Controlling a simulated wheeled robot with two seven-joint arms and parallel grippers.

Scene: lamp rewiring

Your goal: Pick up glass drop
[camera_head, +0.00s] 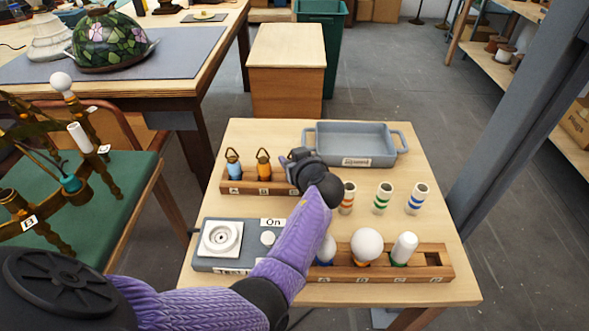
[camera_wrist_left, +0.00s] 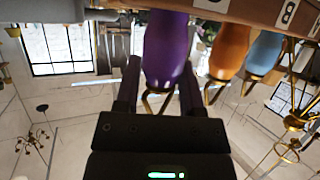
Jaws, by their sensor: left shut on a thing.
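My left gripper (camera_head: 289,160) is at the right end of the small wooden drop rack (camera_head: 233,186). In the left wrist view its fingers (camera_wrist_left: 160,82) are closed around a purple glass drop (camera_wrist_left: 166,45) with a brass loop. In that view the drop's far end is close to the rack (camera_wrist_left: 225,10); I cannot tell whether it still touches. The head view hides this drop behind my gripper. A blue drop (camera_head: 234,169) and an orange drop (camera_head: 264,171) stand upright in the rack, and both show in the wrist view, orange (camera_wrist_left: 229,52) and blue (camera_wrist_left: 264,55).
A grey tray (camera_head: 316,140) is behind the gripper. Striped sockets (camera_head: 382,198) stand to the right. A bulb rack (camera_head: 433,259) and a tester box (camera_head: 208,262) are at the front. A chandelier (camera_head: 85,125) is at left and a stained-glass lampshade (camera_head: 108,40) behind.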

